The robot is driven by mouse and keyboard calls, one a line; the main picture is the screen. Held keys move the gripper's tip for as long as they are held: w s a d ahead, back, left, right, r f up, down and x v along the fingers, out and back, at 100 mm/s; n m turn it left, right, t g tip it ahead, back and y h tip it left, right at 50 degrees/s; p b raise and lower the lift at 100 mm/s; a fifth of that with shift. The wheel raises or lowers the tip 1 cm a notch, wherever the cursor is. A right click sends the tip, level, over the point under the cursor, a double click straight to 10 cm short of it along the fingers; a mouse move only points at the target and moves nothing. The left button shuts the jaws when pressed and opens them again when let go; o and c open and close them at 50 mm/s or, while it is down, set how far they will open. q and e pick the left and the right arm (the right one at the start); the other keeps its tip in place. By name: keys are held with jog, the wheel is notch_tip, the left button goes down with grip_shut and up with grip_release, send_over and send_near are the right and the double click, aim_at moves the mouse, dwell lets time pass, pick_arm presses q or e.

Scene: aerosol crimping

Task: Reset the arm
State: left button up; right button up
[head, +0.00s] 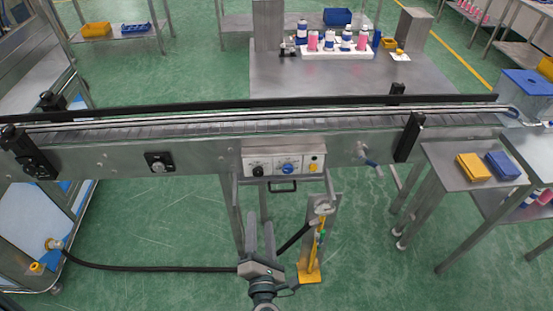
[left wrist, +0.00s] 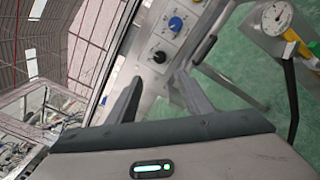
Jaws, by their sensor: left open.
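My left gripper (head: 261,240) is at the bottom centre of the head view, in front of the conveyor (head: 200,148) and below its control panel (head: 285,166). Its two fingers point up and stand apart, with nothing between them. In the left wrist view the open fingers of the left gripper (left wrist: 153,95) also show empty, with the control panel (left wrist: 168,38) and its knobs behind them. My right gripper is not in either view.
A yellow stand with a gauge (head: 322,208) is just right of my left gripper. A black hose (head: 150,267) crosses the floor. A side table (head: 470,190) holds yellow and blue bins. A back table (head: 340,80) holds several cans.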

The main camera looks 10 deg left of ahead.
pick_arm(q)
jog(key=shift+f, duration=0.1)
jog(key=s+d+f+m+g+h+b, duration=0.1)
jog(key=s+d+f+m+h, duration=0.15)
jog(key=f+m, duration=0.5)
jog(key=s+d+f+m+g+h, duration=0.1)
jog(key=f+m+h, duration=0.25)
jog(key=f, duration=0.65)
jog(key=s+a+f+m+g+h+b, duration=0.1)
jog(key=s+f+m+g, duration=0.3)
jog(key=f, duration=0.5)
jog(key=s+f+m+g, duration=0.1)
jog(key=s+f+m, duration=0.4)
jog(key=s+f, duration=0.3)
jog(key=s+a+f+m+g, duration=0.3)
jog(key=s+f, duration=0.3)
jog(key=s, duration=0.3)
jog(key=s+a+f+m+g+y+b, duration=0.1)
jog(key=s+a+f+m+g, duration=0.2)
jog(key=s+a+f, duration=0.3)
jog(key=s+a+f+m+g+y, duration=0.1)
jog(key=s+a+f+m+g, duration=0.2)
jog(key=s, duration=0.9)
notch_tip(320, 180, down, 4)
jog(key=shift+a+r+m, duration=0.1)
jog(key=shift+a+m, duration=1.05)
jog(key=shift+m, duration=0.05)
